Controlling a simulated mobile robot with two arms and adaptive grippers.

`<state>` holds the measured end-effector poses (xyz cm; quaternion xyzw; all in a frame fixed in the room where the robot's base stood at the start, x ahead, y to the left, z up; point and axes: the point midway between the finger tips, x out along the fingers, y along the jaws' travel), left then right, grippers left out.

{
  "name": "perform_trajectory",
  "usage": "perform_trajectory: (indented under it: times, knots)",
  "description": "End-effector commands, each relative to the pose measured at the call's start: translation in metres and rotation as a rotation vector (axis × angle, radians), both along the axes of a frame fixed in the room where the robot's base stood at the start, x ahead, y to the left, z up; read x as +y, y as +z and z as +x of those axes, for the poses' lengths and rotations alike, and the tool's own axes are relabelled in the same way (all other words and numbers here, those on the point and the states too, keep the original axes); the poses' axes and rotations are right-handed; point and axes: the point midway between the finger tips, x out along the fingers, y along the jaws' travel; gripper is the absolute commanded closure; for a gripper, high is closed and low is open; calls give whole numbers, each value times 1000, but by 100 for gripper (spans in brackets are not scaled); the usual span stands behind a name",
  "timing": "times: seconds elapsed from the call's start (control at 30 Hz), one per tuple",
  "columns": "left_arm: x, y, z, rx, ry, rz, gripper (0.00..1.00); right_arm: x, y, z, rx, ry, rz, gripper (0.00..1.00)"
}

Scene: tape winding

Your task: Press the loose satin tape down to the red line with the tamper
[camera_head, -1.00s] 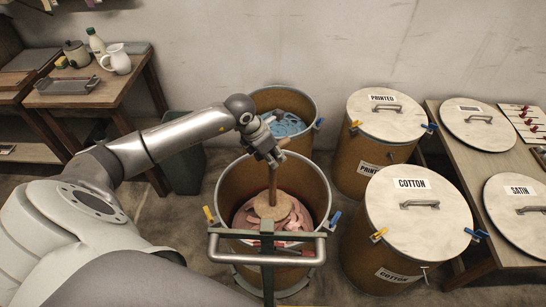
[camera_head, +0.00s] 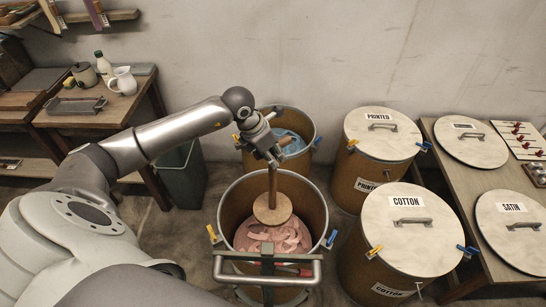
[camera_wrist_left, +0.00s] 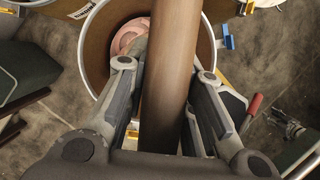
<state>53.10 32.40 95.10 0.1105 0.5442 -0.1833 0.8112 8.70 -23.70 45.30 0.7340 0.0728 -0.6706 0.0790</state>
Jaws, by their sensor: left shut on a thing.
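The tamper is a wooden pole with a round disc (camera_head: 272,208) at its lower end. My left gripper (camera_head: 272,160) is shut on its pole, which also fills the middle of the left wrist view (camera_wrist_left: 170,75). The pole stands nearly upright over the open front drum (camera_head: 223,200). Pale pink satin tape (camera_head: 290,238) lies loose in folds inside, and the disc hangs over it, apparently clear of it. The disc hides part of the tape. I cannot make out the red line. My right gripper is not in view.
A metal bar (camera_head: 240,280) crosses the drum's front. Behind stands an open drum with blue tape (camera_head: 292,142). Lidded drums marked PRINTED (camera_head: 384,128) and COTTON (camera_head: 408,217) stand right. The SATIN lid (camera_head: 512,230) lies on the right table. A grey bin (camera_head: 182,175) stands left.

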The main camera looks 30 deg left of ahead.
Motion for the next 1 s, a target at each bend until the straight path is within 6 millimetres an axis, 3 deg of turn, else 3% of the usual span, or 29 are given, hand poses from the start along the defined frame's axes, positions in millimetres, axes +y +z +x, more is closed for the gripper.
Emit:
perform_trajectory:
  times: [0.03, 0.5, 1.0]
  knots:
    - [0, 12, 2, -6, 0, 0, 100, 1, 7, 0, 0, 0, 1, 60]
    - [0, 61, 1, -5, 0, 0, 100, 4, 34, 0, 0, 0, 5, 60]
    - [0, 67, 1, -4, 1, 0, 100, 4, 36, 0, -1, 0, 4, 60]
